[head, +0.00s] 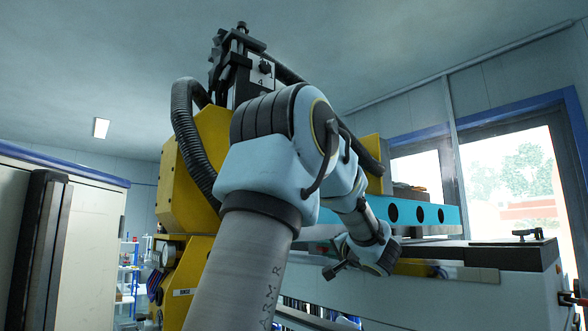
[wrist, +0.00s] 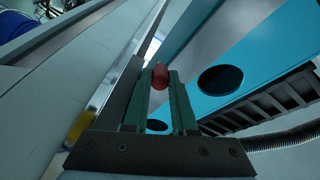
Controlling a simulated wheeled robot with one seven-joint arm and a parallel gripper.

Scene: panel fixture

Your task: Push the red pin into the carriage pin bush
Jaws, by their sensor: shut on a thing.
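In the wrist view, my gripper (wrist: 161,73) has its two green-padded fingers closed on the red pin (wrist: 159,80). The pin's rounded red end shows between the fingertips, and the rest of it is hidden. A teal beam (wrist: 262,43) with dark round holes lies behind and to the right of the fingers; the pin appears apart from the large hole (wrist: 220,79). In the head view, my gripper (head: 335,269) is small and dark below the teal beam (head: 450,218), and the pin cannot be made out. I cannot tell which feature is the carriage pin bush.
A yellow machine column (head: 185,190) with a black corrugated hose (head: 183,135) stands left of my arm. A grey-white bench (head: 460,300) lies at lower right. In the wrist view, a dark ribbed strip (wrist: 265,105) runs beside the beam, and a pale panel (wrist: 50,105) fills the left.

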